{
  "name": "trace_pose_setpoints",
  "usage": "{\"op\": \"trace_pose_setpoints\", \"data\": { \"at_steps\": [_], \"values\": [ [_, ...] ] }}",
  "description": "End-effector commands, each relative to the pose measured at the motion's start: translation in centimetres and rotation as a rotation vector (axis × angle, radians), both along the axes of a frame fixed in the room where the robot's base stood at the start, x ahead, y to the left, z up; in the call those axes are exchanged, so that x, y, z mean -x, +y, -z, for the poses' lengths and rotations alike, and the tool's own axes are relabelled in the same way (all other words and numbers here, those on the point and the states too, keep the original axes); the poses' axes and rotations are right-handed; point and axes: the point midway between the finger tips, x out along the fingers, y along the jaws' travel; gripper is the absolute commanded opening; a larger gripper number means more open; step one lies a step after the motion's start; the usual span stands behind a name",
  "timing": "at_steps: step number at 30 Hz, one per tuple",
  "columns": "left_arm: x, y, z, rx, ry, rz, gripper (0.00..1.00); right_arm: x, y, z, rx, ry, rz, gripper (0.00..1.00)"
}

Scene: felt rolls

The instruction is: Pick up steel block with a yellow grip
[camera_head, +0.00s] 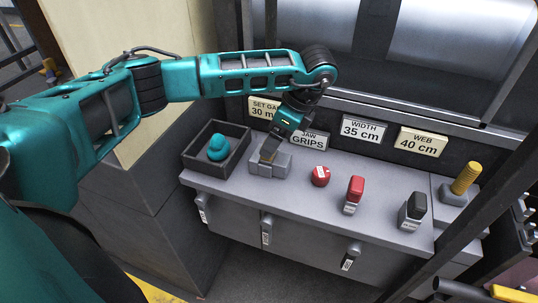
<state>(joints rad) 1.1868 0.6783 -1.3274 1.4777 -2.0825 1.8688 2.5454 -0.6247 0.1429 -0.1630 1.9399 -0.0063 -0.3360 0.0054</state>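A steel-grey block with a yellow ridged grip (464,180) stands at the far right end of the grey counter. Its grip tilts slightly to the right. My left arm reaches in from the left, and my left gripper (269,152) points down at a low grey block (281,165) near the counter's left-middle part. The gripper is well to the left of the yellow-gripped block. Its fingers are small and partly merge with the grey block, so I cannot tell whether they are open or shut, or touching it. My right gripper is not in view.
A dark open tray (240,152) holding a teal object (218,147) is on the left. A red round object (320,176), a red-topped piece (354,193) and a black-topped piece (413,209) stand between. Signs line the back. A dark diagonal post (465,203) crosses at right.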

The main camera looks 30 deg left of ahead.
Motion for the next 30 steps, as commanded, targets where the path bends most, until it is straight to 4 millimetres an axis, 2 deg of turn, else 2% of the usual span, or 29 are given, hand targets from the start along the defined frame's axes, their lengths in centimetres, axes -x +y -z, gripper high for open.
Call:
{"op": "trace_pose_setpoints", "data": {
  "at_steps": [9,19,30],
  "values": [
    [-0.2,1.8,4.0,-0.001,0.002,-0.001,0.83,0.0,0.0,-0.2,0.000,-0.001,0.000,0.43],
    [-0.2,2.1,4.7,0.001,0.000,0.000,0.83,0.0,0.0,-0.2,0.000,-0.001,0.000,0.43],
    [-0.2,2.1,4.6,0.001,0.000,0.001,0.48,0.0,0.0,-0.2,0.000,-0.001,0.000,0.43]
  ]
}}
